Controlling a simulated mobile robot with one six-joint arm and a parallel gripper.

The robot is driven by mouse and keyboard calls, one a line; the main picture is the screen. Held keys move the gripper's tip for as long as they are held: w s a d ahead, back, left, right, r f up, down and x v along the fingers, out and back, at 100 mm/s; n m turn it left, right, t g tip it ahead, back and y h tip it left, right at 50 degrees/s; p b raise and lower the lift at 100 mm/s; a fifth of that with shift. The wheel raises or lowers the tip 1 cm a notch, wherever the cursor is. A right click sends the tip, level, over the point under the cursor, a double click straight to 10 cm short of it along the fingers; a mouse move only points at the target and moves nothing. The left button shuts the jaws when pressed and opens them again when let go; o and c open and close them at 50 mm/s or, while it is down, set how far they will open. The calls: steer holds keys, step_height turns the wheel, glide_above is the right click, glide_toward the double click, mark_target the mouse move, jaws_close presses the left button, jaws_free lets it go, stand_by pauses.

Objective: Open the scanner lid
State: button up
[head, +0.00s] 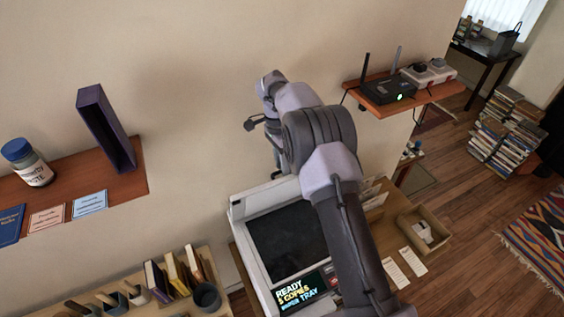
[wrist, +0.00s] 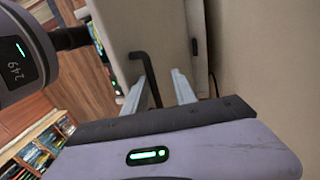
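The scanner (head: 238,222) is a pale boxy machine at the lower middle of the head view, with a dark flat panel (head: 285,240) on top and a lit display (head: 300,292). I cannot tell whether that panel is the lid or the glass; my arm covers its right side. My gripper (head: 277,168) points down at the scanner's far edge, by the wall. In the wrist view its two pale fingers (wrist: 160,92) stand apart, with a dark bent bar (wrist: 149,75) between them, close to the left finger. Contact with the bar cannot be told.
A wall shelf (head: 130,185) at left holds a jar (head: 27,163) and a purple upright box (head: 106,130). Another shelf (head: 415,101) at right carries a router (head: 388,89). A cardboard tray (head: 425,230) lies right of the scanner. Several small books (head: 172,275) stand at lower left.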

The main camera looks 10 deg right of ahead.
steer(key=p+v, duration=1.1)
steer(key=v, duration=0.6)
steer(key=shift+r+p, duration=0.3)
steer(key=shift+p, duration=0.05)
steer(key=shift+f, duration=0.1)
